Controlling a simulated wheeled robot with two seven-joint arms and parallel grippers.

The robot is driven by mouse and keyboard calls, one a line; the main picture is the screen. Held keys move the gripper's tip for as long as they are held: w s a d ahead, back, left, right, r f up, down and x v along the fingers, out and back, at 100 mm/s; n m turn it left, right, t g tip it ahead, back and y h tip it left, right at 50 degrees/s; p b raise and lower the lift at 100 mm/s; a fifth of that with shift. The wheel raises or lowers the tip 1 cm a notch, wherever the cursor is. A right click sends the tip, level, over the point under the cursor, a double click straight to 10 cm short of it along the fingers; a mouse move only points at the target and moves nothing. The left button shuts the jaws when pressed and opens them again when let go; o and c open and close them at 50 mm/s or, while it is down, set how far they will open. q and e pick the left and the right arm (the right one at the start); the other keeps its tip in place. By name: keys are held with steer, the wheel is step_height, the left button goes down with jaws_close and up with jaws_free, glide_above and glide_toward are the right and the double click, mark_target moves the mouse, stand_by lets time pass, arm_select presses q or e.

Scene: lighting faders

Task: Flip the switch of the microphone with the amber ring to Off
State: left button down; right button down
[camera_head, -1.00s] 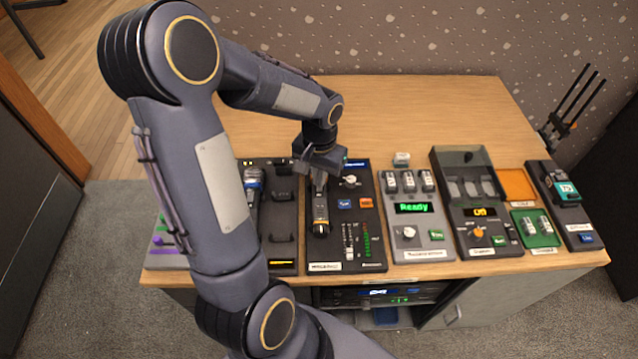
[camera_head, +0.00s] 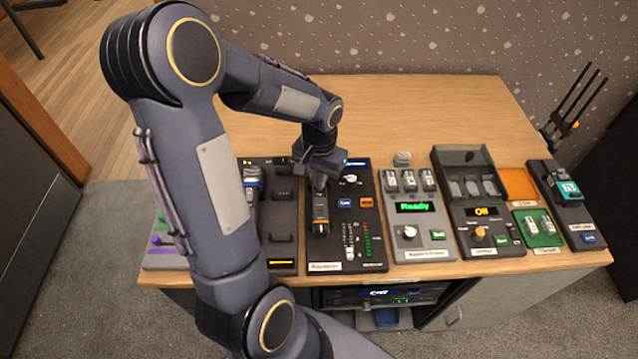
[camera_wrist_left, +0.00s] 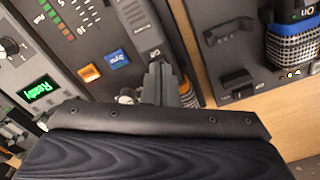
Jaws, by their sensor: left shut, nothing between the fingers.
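The microphone with the amber ring (camera_head: 320,226) lies on a dark mixer panel (camera_head: 375,262), just left of its buttons and meters. In the left wrist view its dark body, the amber ring (camera_wrist_left: 185,86) and a small "On" label beside the switch area show. My left gripper (camera_head: 319,188) is shut and empty, pointing down at the microphone's far part. In the left wrist view the fingertips (camera_wrist_left: 158,75) are close to the "On" label and the ring. They hide the switch, and I cannot tell whether they touch it. My right gripper is not in view.
A blue-ringed microphone (camera_head: 252,178) sits in the holder panel to the left, partly behind my arm; it also shows in the left wrist view (camera_wrist_left: 290,48). A "Ready" panel (camera_head: 420,248) and an "Off" panel (camera_head: 490,249) stand to the right. The table's back (camera_head: 420,105) is clear.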

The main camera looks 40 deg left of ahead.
arm_select(q)
steer(key=shift+f, duration=0.3)
steer(key=shift+r, duration=0.1)
steer(key=shift+r+p, duration=2.7)
steer(key=shift+r, duration=0.75)
